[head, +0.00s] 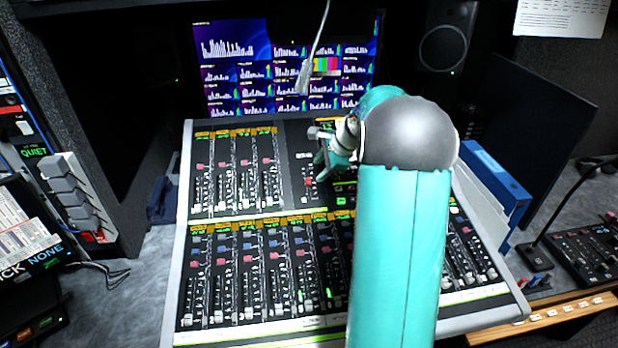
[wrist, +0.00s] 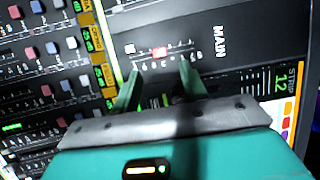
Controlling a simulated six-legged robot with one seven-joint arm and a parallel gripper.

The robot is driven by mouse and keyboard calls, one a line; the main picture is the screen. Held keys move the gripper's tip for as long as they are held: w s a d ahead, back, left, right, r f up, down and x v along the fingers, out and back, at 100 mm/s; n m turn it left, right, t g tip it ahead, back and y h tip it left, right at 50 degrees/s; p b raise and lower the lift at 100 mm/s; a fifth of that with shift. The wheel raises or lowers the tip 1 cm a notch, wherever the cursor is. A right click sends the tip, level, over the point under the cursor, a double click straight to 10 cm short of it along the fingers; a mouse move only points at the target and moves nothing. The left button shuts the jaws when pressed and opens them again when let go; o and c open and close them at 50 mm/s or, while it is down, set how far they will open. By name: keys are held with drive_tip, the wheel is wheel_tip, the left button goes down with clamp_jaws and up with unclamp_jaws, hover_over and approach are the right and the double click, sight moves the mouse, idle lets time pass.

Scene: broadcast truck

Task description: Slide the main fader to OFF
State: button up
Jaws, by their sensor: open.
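A small white mark sits near the track's left end; the lettering beside the track is too small to read. My gripper (wrist: 160,76) is open and empty, its two green fingers spread on either side of the cap's position and just below it in the picture. I cannot tell whether they touch the panel. In the head view my gripper (head: 323,152) is over the upper middle of the mixing console (head: 185,235).
Rows of channel faders and coloured buttons fill the console around the main section. A STRIP 12 screen (wrist: 280,90) is at right in the wrist view.

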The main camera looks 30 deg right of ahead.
sight(309, 180)
drive_tip(key=x, duration=0.7)
drive_tip(key=shift+s, duration=0.1)
drive_tip(key=shift+c, duration=0.2)
clamp_jaws()
